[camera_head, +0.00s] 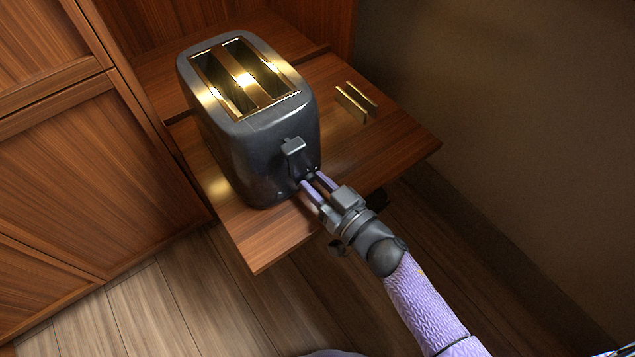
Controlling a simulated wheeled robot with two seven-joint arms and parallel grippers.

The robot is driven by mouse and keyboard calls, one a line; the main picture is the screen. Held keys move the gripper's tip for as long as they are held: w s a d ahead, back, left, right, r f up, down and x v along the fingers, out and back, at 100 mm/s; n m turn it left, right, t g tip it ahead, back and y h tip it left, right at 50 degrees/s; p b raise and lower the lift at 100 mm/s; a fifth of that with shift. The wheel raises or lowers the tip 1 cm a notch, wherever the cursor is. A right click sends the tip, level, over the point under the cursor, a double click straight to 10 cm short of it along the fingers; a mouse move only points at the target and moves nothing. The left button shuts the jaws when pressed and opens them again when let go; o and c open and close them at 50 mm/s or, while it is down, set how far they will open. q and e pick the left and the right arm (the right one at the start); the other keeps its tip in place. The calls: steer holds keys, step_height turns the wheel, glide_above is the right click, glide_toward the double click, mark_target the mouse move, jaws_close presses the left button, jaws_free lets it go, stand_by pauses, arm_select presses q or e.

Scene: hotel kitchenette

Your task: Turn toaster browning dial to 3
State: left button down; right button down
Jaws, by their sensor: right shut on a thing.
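The toaster (245,150) is dark grey with two gold-rimmed slots. It stands upright on a wooden shelf board (262,245). Its lever (293,148) sticks out high on the end that faces my right arm. My right gripper (312,180) reaches that end from the lower right, below the lever. Its two fingers are shut on a small dark part low on the toaster's end, which seems to be the browning dial. The fingers mostly hide the dial, and I cannot read its setting. My left gripper is not in view.
A gold handle-like fitting (356,101) sits on the board to the right of the toaster. Wooden cabinet doors (95,175) stand at the left. A brown wall (500,120) is at the right. Wooden floor lies below the board's front edge.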

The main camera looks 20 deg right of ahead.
steer(key=shift+r+n+p, duration=0.15)
steer(key=shift+n+p, duration=0.45)
steer(key=shift+n, duration=0.7)
steer(key=shift+c, duration=2.1)
jaws_free()
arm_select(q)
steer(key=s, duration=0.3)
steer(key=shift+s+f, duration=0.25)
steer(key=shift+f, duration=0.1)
arm_select(e)
steer(key=shift+s+d, duration=0.1)
steer(key=shift+s, duration=0.05)
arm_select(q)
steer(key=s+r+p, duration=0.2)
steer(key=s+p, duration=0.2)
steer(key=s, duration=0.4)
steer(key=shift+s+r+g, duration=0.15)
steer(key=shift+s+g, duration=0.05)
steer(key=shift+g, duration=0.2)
arm_select(e)
steer(key=v, duration=0.9)
steer(key=shift+s, duration=0.3)
